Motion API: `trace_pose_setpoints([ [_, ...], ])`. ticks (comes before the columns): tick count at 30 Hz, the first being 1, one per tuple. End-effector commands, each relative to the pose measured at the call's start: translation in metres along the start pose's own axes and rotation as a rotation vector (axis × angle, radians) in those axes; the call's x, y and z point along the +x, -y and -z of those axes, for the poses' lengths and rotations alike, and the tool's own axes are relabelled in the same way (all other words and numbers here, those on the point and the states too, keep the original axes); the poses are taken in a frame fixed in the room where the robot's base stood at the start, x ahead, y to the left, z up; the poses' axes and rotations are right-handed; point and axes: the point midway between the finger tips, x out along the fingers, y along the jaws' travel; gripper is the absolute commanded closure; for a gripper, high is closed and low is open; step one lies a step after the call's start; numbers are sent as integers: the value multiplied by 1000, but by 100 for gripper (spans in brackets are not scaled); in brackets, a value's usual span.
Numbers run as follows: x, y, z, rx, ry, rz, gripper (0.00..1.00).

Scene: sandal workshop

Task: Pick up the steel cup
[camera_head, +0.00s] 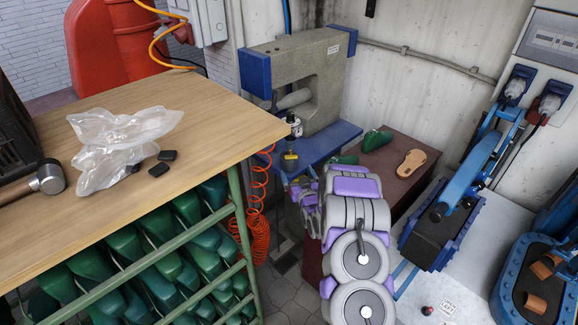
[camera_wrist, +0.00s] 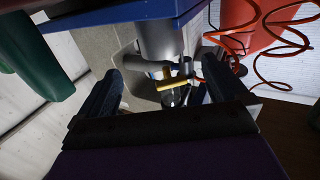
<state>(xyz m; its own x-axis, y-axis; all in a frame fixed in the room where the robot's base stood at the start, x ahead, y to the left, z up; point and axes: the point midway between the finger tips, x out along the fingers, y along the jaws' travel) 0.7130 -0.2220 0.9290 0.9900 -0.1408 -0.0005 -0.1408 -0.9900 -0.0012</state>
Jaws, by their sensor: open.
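I cannot clearly make out a steel cup in either view. A metallic round-ended object (camera_head: 48,177) with a dark body lies at the left of the wooden table; it looks more like a tool than a cup. My gripper (camera_wrist: 168,80) shows in the wrist view with two dark fingers spread wide and nothing between them. Beyond the fingers are a grey cylindrical machine part (camera_wrist: 158,38) and a small yellow piece (camera_wrist: 172,85). In the head view my arm's links largely hide the gripper, beside the blue machine bench.
The wooden table (camera_head: 210,105) holds a crumpled clear plastic bag (camera_head: 112,145) and small black blocks (camera_head: 160,162). Green shoe lasts (camera_head: 120,245) fill the rack below. A grey-blue machine (camera_head: 325,75), orange coiled hose (camera_head: 258,220), a sandal sole (camera_head: 411,163) and blue presses (camera_head: 440,225) surround my arm.

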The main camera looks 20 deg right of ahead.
Motion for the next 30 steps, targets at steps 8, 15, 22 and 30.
trace_pose_setpoints([
  [8, 32, 0, 1, -2, -2, 1, 0],
  [15, 40, 1, 1, -1, -2, 1, 0],
  [22, 66, 3, 3, -2, -5, 1, 0],
  [30, 87, 3, 3, -1, -1, 1, 0],
])
